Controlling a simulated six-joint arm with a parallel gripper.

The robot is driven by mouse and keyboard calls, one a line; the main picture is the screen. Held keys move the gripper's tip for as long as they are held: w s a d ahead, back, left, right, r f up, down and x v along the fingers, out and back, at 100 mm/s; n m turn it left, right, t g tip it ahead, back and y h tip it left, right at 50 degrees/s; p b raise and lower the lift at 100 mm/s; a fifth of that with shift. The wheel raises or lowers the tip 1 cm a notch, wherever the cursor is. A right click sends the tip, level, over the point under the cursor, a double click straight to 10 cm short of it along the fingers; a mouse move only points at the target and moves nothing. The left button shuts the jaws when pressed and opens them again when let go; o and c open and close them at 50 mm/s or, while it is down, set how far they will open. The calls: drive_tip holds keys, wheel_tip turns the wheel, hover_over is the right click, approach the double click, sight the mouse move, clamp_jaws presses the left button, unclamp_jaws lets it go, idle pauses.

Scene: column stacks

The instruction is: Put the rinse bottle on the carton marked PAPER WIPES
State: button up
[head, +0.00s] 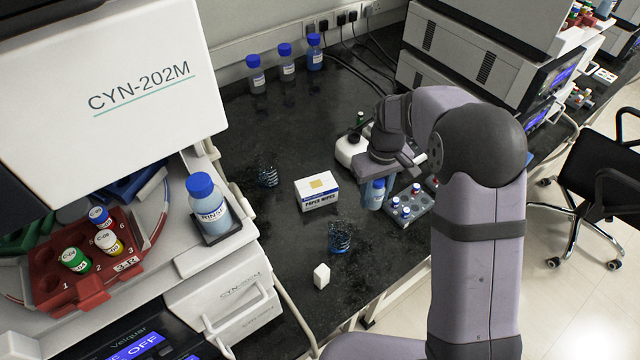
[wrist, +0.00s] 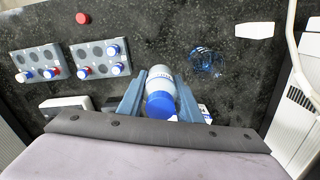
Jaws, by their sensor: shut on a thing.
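My gripper (head: 377,182) is shut on a blue-capped bottle (head: 375,196) with a pale blue body, just right of the carton. In the wrist view the held bottle (wrist: 161,84) sits between both fingers, cap towards the camera; its label is unreadable. The white carton marked PAPER WIPES (head: 318,192) stands on the dark bench with a tan square on its top. In the wrist view a small part of the carton (wrist: 205,110) shows beyond the right finger. Another blue-capped bottle, marked RINSE (head: 209,210), stands in a tray on the machine at left.
Racks with blue-capped vials (head: 409,204) are right of the held bottle. A blue wire holder (head: 340,238) and a white block (head: 321,276) are in front. Another wire holder (head: 268,176) is left of the carton. A white device (head: 348,150) and several bottles (head: 286,62) stand behind.

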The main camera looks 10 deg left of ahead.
wheel_tip(320, 180, up, 5)
hover_over(322, 190)
drive_tip(key=d, duration=0.1)
drive_tip(key=shift+a+r+p, duration=0.25)
drive_tip(key=shift+a+p, duration=0.25)
drive_tip(key=shift+f+p, duration=1.55)
drive_tip(key=shift+f, duration=3.45)
drive_tip(key=shift+f, duration=0.2)
drive_tip(key=o, duration=1)
drive_tip(key=shift+o, duration=0.2)
wheel_tip(322, 190, up, 12)
drive_tip(key=b, duration=0.3)
drive_tip(key=shift+r+b, duration=0.2)
drive_tip(key=shift+b, duration=0.15)
